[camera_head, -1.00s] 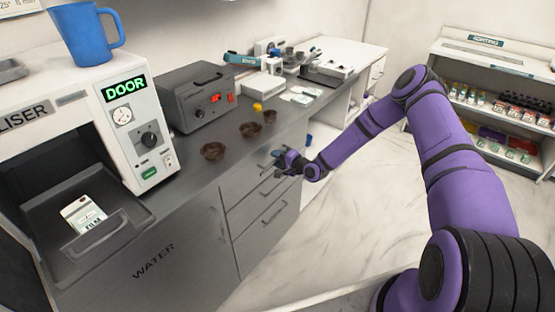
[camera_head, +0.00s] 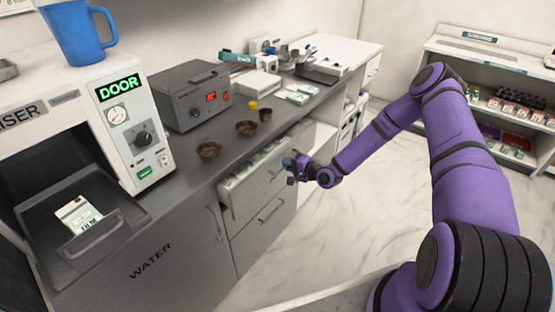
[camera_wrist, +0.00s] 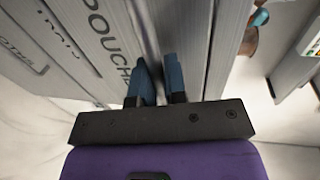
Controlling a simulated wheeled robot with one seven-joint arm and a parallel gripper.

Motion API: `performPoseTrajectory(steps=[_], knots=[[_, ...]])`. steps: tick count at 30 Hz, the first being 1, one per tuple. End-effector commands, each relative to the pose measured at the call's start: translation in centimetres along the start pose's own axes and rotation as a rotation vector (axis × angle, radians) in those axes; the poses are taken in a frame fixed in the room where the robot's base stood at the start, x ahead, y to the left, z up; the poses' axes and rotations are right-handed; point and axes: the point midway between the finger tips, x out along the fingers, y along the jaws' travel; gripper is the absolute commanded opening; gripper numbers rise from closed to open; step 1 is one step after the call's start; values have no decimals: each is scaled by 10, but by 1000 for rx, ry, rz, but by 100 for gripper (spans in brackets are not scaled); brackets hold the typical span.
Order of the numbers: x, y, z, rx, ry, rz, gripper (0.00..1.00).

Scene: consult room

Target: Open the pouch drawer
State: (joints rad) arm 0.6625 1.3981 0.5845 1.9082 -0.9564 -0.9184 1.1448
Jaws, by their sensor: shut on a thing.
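The pouch drawer (camera_head: 256,192) is the upper grey drawer under the counter, and it stands partly open. Pale packets (camera_head: 250,165) show inside it. My gripper (camera_head: 290,166) is at the drawer's front, toward its far end. In the wrist view the word POUCH shows on the grey drawer front (camera_wrist: 90,55), left of my gripper's blue-grey fingers (camera_wrist: 160,78). The fingers are shut on the drawer's handle, which they largely hide.
A closed lower drawer (camera_head: 262,218) is beneath, beside the WATER cabinet (camera_head: 170,245). Brown bowls (camera_head: 208,150) and a grey control box (camera_head: 193,95) stand on the counter. Pale floor (camera_head: 370,195) is clear in front; shelves (camera_head: 495,100) stand right.

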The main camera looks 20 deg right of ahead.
Motion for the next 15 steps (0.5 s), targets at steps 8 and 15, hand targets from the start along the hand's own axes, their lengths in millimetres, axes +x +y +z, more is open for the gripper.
performPoseTrajectory(steps=[8,15], knots=[[-79,17,-1,4,4,3,0],[-144,30,-1,3,5,2,0]])
